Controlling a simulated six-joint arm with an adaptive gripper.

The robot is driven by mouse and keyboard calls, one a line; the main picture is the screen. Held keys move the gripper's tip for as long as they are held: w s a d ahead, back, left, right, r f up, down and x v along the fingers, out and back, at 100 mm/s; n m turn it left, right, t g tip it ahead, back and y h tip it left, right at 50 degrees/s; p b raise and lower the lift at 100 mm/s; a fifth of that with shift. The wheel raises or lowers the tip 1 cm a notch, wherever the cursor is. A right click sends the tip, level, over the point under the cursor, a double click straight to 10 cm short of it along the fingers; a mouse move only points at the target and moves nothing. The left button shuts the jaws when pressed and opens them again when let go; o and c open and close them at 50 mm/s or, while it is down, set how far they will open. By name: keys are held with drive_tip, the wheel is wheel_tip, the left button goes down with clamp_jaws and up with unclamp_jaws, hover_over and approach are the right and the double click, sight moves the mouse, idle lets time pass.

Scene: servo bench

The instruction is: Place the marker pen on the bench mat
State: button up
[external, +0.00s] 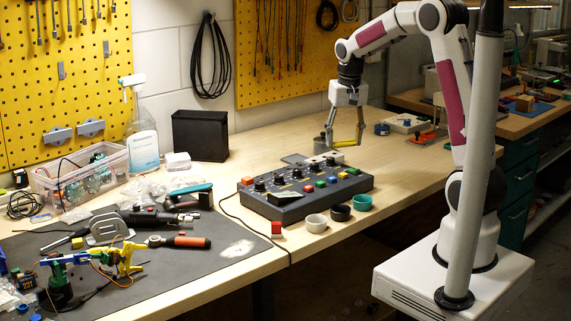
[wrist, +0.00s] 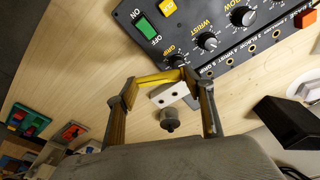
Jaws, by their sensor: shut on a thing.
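My gripper (external: 345,142) hangs over the back middle of the bench, above the rear side of the control box. In the wrist view my gripper (wrist: 160,78) is shut on a slim yellow bar, which spans between the fingertips. This bar looks like the marker pen (wrist: 158,79); it also shows as a short yellow bar in the external view (external: 346,143). No cap or tip can be made out. The dark bench mat (external: 215,262) lies at the left front, well away from my gripper, with tools on it.
The control box (external: 300,195) with knobs and buttons stands between my gripper and the mat. Three small cups (external: 340,212) stand before it. A white block (wrist: 168,95) and grey cylinder (wrist: 170,120) are below my gripper. The mat has bare room near its right front.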

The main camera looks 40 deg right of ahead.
drive_tip(key=s+d+m, duration=0.2)
drive_tip(key=d, duration=0.7)
drive_tip(key=s+d+m, duration=0.1)
drive_tip(key=s+d, duration=0.2)
drive_tip(key=d, duration=0.7)
drive_tip(key=shift+s+r+m, duration=0.2)
drive_tip(key=shift+m, duration=0.2)
drive_tip(key=shift+f, duration=0.1)
hover_over(396, 168)
drive_tip(key=shift+f, duration=3.05)
drive_tip(key=shift+f, duration=1.85)
drive_tip(key=shift+f, duration=0.1)
